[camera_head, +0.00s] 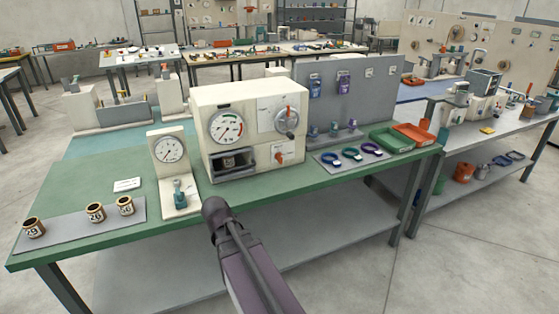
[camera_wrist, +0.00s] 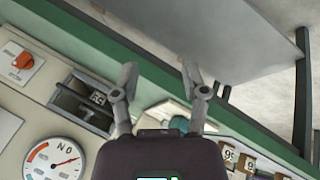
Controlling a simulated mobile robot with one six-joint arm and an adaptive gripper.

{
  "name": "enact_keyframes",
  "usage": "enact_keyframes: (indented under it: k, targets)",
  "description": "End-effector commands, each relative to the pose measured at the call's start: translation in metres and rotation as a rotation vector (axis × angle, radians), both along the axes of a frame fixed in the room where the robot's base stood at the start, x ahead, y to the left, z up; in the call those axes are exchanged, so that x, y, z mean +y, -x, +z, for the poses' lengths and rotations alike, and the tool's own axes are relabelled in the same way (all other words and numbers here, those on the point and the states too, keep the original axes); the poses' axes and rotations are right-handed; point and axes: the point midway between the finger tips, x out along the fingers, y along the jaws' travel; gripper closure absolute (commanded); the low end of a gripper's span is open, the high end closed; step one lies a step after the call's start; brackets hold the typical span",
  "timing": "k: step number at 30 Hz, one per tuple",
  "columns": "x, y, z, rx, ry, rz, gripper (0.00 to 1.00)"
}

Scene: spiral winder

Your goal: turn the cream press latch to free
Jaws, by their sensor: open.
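The cream press (camera_head: 207,105) is a boxy housing on the green bench, with a round gauge (camera_head: 226,127) and a dark open recess (camera_head: 233,162) in its front. An orange latch-like knob (camera_head: 280,157) sits low on its right front; it also shows in the wrist view (camera_wrist: 22,60), on a plate with lettering too small to read. An orange lever (camera_head: 290,115) sits on a round dial above it. In the wrist view my gripper (camera_wrist: 160,70) is open and empty, its fingers apart over the bench edge, away from the orange knob. The head view does not clearly show its fingers.
A smaller cream gauge stand (camera_head: 168,150) with a teal part (camera_head: 180,195) stands left of the press. Labelled cups (camera_head: 95,212) are at the left. Coloured rings (camera_head: 352,154) and green and orange trays (camera_head: 391,138) are at the right. The floor in front is clear.

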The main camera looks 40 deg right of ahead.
Motion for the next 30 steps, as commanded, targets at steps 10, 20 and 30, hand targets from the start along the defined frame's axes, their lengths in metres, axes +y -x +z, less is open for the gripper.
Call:
enact_keyframes:
  k: [10, 20, 30]
  targets:
    - [-0.154, -0.065, 0.03, -0.125, 0.629, 0.317, 0.43]
    - [-0.254, -0.09, 0.064, -0.011, 1.263, 0.679, 0.43]
    - [-0.316, -0.092, 0.058, 0.256, 1.827, 1.117, 0.43]
